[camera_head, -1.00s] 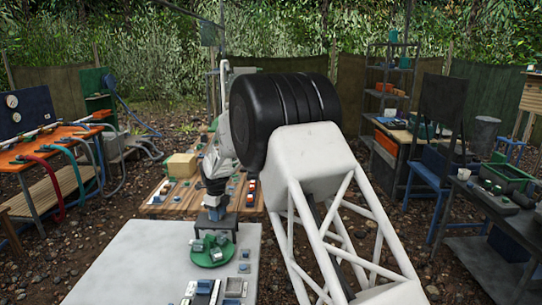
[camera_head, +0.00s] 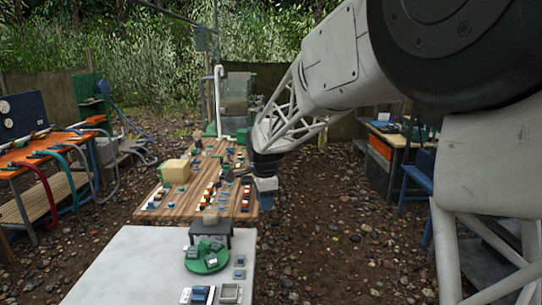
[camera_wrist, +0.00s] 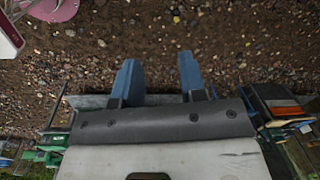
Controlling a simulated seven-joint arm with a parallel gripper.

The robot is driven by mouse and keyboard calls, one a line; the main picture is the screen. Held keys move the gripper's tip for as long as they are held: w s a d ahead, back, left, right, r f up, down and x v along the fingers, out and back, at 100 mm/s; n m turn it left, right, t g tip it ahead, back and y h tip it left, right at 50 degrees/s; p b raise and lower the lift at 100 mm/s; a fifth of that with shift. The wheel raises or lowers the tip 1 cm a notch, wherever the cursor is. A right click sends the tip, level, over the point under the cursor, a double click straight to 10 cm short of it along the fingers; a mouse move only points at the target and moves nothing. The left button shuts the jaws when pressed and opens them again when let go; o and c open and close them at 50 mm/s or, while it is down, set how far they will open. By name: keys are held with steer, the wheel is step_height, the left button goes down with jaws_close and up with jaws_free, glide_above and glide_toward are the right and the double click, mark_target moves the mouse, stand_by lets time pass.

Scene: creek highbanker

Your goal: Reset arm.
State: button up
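My gripper (camera_head: 266,198) hangs pointing down by the right edge of the wooden table in the head view. In the wrist view my gripper (camera_wrist: 160,78) shows two blue fingers spread apart, with only gravel and a dark edge visible between them. No object is held. A round green tray (camera_head: 208,265) with several grey-green pieces sits in front of the stand.
The wooden table (camera_head: 168,212) carries a tan box (camera_head: 177,170) and several small coloured parts. An orange-topped bench (camera_head: 35,150) with hoses stands left. Another workbench (camera_head: 395,139) stands right, partly hidden by my arm. Gravel ground between is open.

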steer(key=s+d+r+n+t, duration=0.1)
steer(key=s+d+r+n, duration=0.25)
steer(key=s+d, duration=0.55)
steer(key=s+d+r+n, duration=0.2)
steer(key=s+d+n, duration=0.25)
steer(key=s, duration=0.85)
steer(key=s+d+f+n, duration=0.2)
steer(key=s+d+n, duration=0.1)
steer(key=s, duration=0.7)
steer(key=s+d+f+n, duration=0.2)
steer(key=s+d+n, duration=0.1)
steer(key=s, duration=0.7)
steer(key=shift+s+d+t, duration=0.25)
steer(key=shift+d+t, duration=0.05)
steer(key=shift+d, duration=0.25)
steer(key=shift+w+r, duration=0.1)
